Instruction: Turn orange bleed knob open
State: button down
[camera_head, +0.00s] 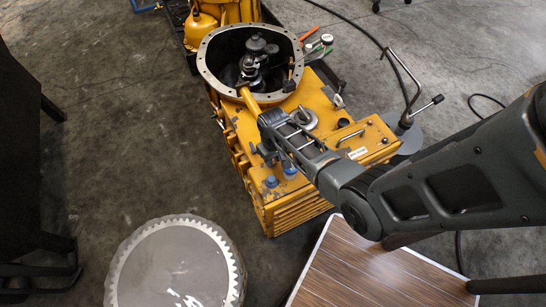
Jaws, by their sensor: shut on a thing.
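My gripper (268,119) is at the far end of my arm, which reaches in from the right over the yellow transmission housing (239,137). It is shut at the near end of a yellow-orange bar (249,101). The bar slants up and left towards the rim of the round open bell housing (205,70). I cannot tell whether this bar is the bleed knob or part of it. No separate orange knob can be made out. My gripper and forearm hide part of the housing top, and the fingertips are too small to see clearly.
Dark parts (253,63) sit inside the bell opening. Hand tools (313,45) lie at its right rim. Blue caps (290,168) stand on the housing. A metal stand with bent rod (408,78) is at right. A large toothed disc (170,270) and wooden-topped table (360,272) are in front.

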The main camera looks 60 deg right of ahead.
jog(key=shift+n, duration=1.5)
jog(key=c, duration=1.1)
grip_release()
jog(key=shift+r+p, duration=0.6)
jog(key=shift+r, duration=3.3)
